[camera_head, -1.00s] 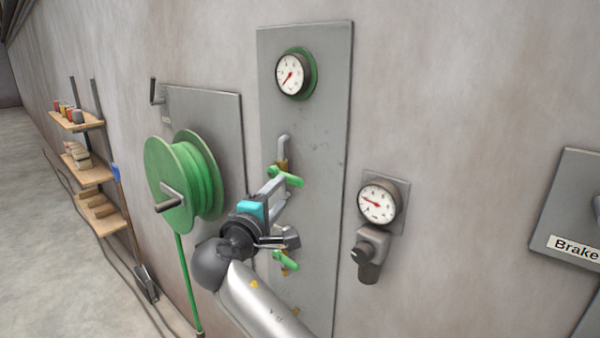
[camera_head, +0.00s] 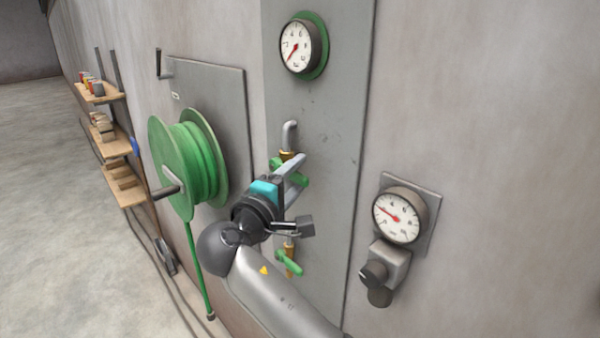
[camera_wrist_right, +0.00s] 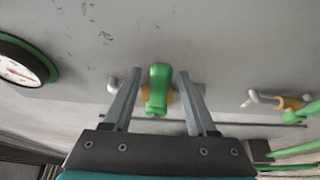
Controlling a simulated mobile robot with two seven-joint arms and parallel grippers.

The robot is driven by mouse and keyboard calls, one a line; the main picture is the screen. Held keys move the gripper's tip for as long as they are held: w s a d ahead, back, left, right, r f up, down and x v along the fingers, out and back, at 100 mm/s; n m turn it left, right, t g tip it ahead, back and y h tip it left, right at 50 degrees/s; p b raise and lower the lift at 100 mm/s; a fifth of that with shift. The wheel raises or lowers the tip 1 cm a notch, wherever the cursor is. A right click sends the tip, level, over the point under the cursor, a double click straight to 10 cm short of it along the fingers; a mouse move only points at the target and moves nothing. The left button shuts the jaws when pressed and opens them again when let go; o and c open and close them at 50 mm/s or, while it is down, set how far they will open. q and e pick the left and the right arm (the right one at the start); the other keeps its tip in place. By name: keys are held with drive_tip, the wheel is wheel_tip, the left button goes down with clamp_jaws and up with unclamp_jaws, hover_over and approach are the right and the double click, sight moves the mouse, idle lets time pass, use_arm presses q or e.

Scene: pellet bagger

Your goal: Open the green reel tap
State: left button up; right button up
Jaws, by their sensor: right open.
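Two green-handled taps with brass bodies are on a tall grey wall panel. The upper tap (camera_head: 275,163) sits under a bent grey pipe, partly hidden by my right gripper (camera_head: 302,170). In the right wrist view my right gripper (camera_wrist_right: 160,74) is open, its fingers on either side of the upper tap's green lever (camera_wrist_right: 159,88). I cannot tell whether either finger touches it. The lower tap (camera_head: 289,262) is below my gripper and also shows at the right of the wrist view (camera_wrist_right: 313,109). I cannot tell which tap feeds the reel. My left gripper is out of view.
A green hose reel (camera_head: 180,165) with a crank stands out from the wall left of my arm. A green-rimmed gauge (camera_head: 301,45) is above the taps. A second gauge (camera_head: 399,217) with a dark knob (camera_head: 373,275) is to the right. Wall shelves (camera_head: 118,147) are far left.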

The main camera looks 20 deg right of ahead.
drive_tip(key=shift+a, duration=0.1)
drive_tip(key=shift+c, duration=0.6)
clamp_jaws()
idle(0.7)
